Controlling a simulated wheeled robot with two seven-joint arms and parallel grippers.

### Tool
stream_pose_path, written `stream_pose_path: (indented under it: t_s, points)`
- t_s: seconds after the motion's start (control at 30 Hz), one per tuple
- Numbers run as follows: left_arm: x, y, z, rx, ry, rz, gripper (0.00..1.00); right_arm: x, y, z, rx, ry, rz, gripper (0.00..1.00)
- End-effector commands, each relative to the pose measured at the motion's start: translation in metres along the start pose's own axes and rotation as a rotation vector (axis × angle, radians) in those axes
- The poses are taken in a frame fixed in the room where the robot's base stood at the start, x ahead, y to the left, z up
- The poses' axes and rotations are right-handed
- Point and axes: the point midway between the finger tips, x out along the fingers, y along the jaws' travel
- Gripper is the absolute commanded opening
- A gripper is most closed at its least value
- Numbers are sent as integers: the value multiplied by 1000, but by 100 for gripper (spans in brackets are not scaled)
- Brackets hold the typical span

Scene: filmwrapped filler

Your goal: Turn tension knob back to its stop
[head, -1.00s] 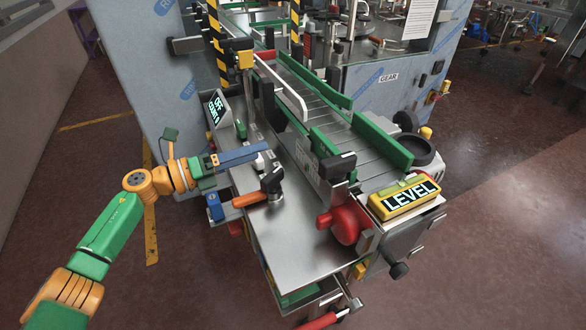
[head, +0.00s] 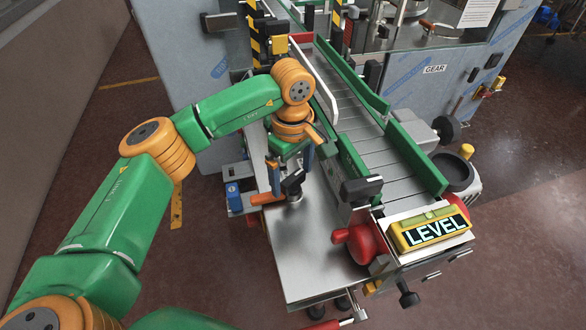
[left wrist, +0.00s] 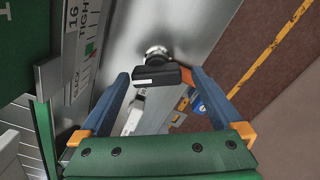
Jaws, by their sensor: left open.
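A black bar-shaped knob, which I take to be the tension knob (head: 293,183), stands on a round metal stem on the steel deck. It also shows in the left wrist view (left wrist: 162,77), lying crosswise between the fingertips. My left gripper (head: 291,172) is open and points down over it, one blue finger on each side. In the left wrist view there is a gap between the knob and the fingers (left wrist: 160,76). A scale plate (left wrist: 82,35) beside it reads TIGHT and 16, with a green mark. My right gripper is not in view.
An orange handle (head: 267,198) sticks out left of the knob. The conveyor (head: 360,125) with green side rails runs close on the right. A red knob (head: 360,243) and a yellow LEVEL box (head: 428,228) stand at its near end. The front deck is bare.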

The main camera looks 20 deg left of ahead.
Motion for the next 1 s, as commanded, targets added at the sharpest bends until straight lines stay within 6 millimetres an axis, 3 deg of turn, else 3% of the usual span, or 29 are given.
stream_pose_path:
  t_s: [0.13, 0.4, 0.43, 0.77, 1.0]
  points:
    - [0, 0, 0, -1, -1, 0, 100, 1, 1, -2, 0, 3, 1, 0]
    - [0, 0, 0, -1, -1, 1, 27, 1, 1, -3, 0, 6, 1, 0]
    - [0, 0, 0, -1, -2, 1, 23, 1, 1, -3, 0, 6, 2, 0]
    - [0, 1, 0, -29, -2, 3, 23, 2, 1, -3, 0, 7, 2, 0]
    - [0, 1, 0, -163, -2, 4, 23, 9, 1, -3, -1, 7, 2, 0]
